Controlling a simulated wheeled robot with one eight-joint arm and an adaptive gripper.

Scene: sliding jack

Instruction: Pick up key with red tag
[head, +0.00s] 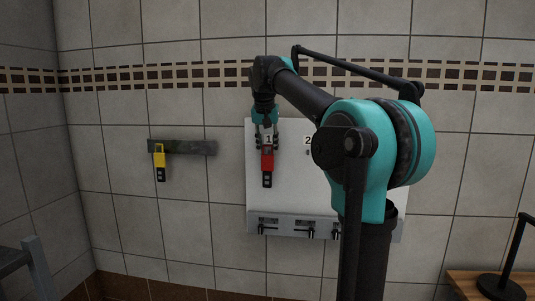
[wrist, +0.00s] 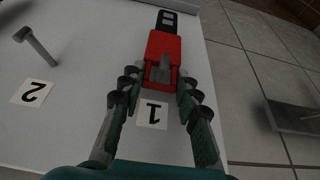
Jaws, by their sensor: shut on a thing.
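The key with the red tag (head: 267,160) hangs in front of the white board (head: 258,203), under the number 1 label, with its black end pointing down. In the wrist view the red tag (wrist: 163,52) lies between my fingertips, with its black end beyond it. My gripper (head: 266,140) is shut on the red-tagged key; its fingers also show in the wrist view (wrist: 160,85). A grey peg shows at the tag's near end. I cannot tell whether the key still rests on it.
A yellow-tagged key (head: 159,158) hangs from a dark wall strip (head: 190,147) to the left. A bare peg (wrist: 38,47) stands by label 2 (wrist: 32,92). A grey ledge with black levers (head: 290,228) runs along the board's bottom. A wooden table (head: 465,284) is at right.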

